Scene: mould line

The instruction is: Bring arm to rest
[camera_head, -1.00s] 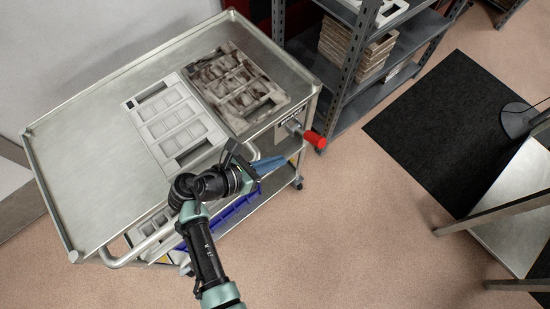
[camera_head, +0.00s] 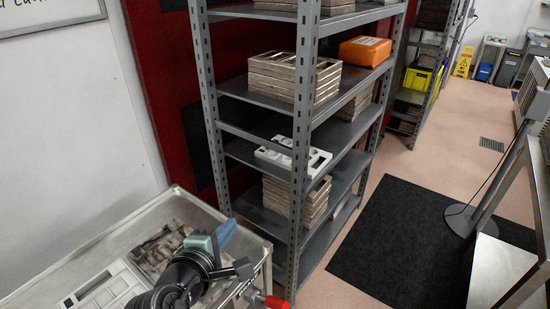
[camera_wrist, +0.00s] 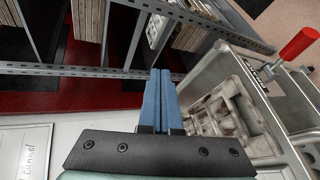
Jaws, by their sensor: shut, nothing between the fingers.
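My gripper (camera_head: 226,232) shows at the lower left of the head view, raised above the right end of a metal cart (camera_head: 180,194). In the wrist view the two blue fingers of my gripper (camera_wrist: 161,75) lie side by side against each other, shut and empty. The fingers point toward the grey shelving and touch nothing that I can see. My dark wrist hides part of the cart top.
A white mould tray (camera_head: 105,290) and a dirty grey mould (camera_head: 158,250) lie on the cart. A red handle (camera_head: 277,302) sticks out at its right end. Grey shelving (camera_head: 302,120) with stacked moulds stands behind. A black mat (camera_head: 385,240) covers open floor to the right.

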